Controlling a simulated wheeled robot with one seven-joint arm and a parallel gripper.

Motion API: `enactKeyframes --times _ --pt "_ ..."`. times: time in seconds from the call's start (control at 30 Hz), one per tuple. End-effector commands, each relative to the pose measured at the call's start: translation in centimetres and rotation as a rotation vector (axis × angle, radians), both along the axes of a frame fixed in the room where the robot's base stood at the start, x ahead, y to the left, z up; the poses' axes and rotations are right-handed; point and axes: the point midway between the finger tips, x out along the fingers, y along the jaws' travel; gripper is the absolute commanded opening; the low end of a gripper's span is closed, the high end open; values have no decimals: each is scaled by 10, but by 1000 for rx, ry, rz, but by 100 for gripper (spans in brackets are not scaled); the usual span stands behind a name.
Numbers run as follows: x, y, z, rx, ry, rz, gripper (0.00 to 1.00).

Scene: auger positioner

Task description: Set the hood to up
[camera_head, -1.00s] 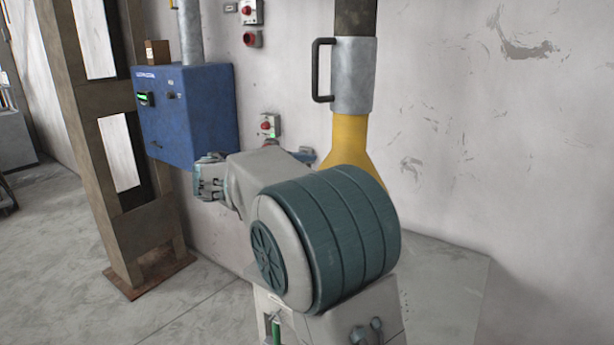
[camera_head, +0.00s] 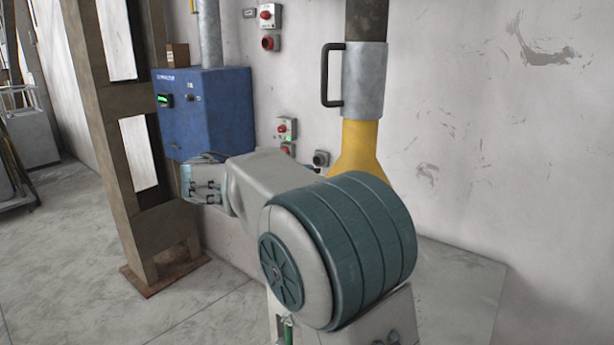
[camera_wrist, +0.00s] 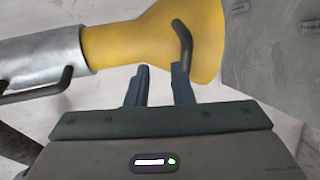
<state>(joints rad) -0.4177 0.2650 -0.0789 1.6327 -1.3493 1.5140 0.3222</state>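The hood is a yellow flared funnel (camera_head: 358,148) under a grey metal sleeve (camera_head: 362,82) on a vertical pipe. A black bar handle (camera_head: 328,75) is on the sleeve's left side. The hood's lower part is hidden behind my arm in the head view. In the wrist view the yellow hood (camera_wrist: 150,42) lies across the top, with a dark curved handle (camera_wrist: 181,38) on it. My gripper (camera_wrist: 159,68) is open, with nothing seen between its fingers. Its right fingertip is close to the handle's lower end; I cannot tell whether they touch. The head view hides my gripper.
A blue control box (camera_head: 207,115) hangs at left beside a brown steel column (camera_head: 118,110). Red button boxes (camera_head: 285,128) and a small round-faced box (camera_head: 320,158) are on the wall. A grey slanted panel (camera_head: 465,285) stands at lower right.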

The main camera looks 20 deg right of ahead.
Motion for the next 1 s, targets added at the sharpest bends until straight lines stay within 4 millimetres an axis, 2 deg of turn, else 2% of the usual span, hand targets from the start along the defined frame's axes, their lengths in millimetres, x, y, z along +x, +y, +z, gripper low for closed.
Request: enactKeyframes --times 1.0 --pt "-21 68 11 2 5 4 21"
